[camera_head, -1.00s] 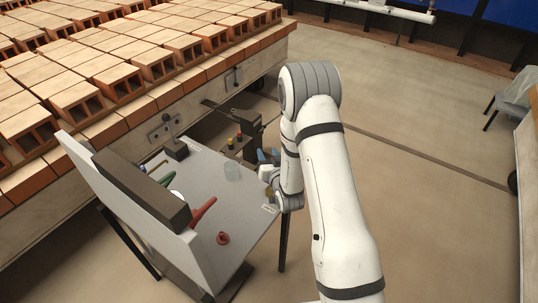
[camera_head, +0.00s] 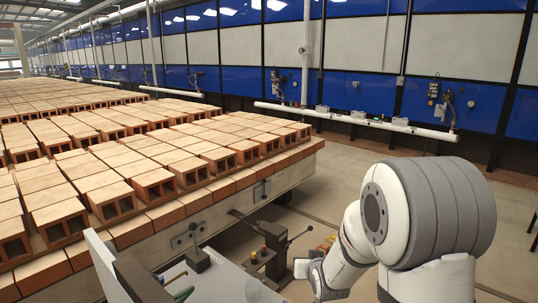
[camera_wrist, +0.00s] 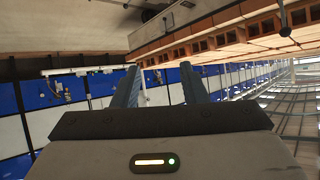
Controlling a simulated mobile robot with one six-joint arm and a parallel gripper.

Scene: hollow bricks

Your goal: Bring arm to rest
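My gripper (camera_wrist: 159,68) shows in the wrist view with its two blue-grey fingers apart and nothing between them. In the head view my arm is folded at the lower right, and its big grey-banded joint is close to the camera. The fingers cannot be made out clearly there. The wrist view is turned over, with the hall wall and brick stack slanting behind the fingers.
Rows of hollow bricks (camera_head: 130,165) lie on a long pallet bed (camera_head: 225,205) at the left. A grey control desk (camera_head: 225,280) with levers stands at its near corner. Blue and white wall panels (camera_head: 360,90) and a white pipe (camera_head: 360,120) are behind. Floor shows at the right.

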